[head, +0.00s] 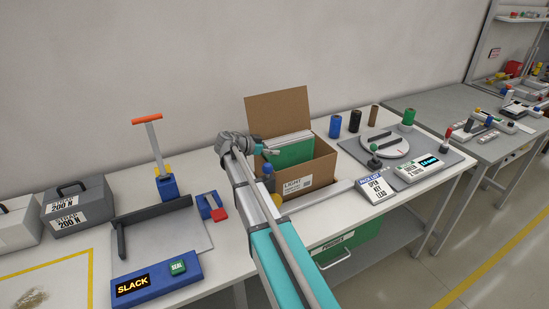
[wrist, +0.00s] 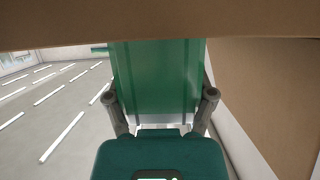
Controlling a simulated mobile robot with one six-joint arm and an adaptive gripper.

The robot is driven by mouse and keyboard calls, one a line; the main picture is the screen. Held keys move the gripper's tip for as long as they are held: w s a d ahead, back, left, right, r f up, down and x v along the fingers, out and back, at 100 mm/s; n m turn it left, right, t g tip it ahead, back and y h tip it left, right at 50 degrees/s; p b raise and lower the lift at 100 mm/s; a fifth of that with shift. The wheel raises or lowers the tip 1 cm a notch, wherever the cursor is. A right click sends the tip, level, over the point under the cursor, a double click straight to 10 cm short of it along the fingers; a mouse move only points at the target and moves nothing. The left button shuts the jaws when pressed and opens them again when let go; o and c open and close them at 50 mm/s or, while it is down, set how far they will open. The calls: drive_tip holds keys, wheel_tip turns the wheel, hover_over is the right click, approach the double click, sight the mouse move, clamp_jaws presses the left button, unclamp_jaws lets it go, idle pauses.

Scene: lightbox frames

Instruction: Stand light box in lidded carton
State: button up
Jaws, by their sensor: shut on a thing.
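The carton (head: 318,170) is brown cardboard with a white label and its lid (head: 278,112) raised at the back. A green box with a pale top edge (head: 292,152) stands upright inside it, its lower part hidden by the front wall. My gripper (head: 270,151) is at the carton's left side, partly hidden by my arm. In the wrist view my gripper (wrist: 160,98) is shut on a green box (wrist: 155,75), which fills the space between the fingers. Brown cardboard (wrist: 270,90) spans the top and right of that view. The box's lower end is not clear.
A round turntable (head: 384,145), a sign (head: 376,188) and several coloured cylinders stand right of the carton. On the left are a blue SLACK unit (head: 155,280), an orange-handled tool (head: 158,160) and grey weight cases (head: 78,207). A green bin (head: 348,247) sits below the tabletop.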

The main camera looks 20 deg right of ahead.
sight(267, 159)
drive_tip(key=shift+f+b, duration=1.95)
drive_tip(key=shift+b, duration=0.05)
drive_tip(key=shift+f, duration=0.15)
drive_tip(key=shift+s+f+b, duration=0.35)
drive_tip(key=shift+b, duration=0.3)
drive_tip(key=o, duration=1.3)
drive_tip(key=shift+s, duration=0.1)
drive_tip(key=shift+c, duration=0.2)
drive_tip(key=shift+a, duration=0.1)
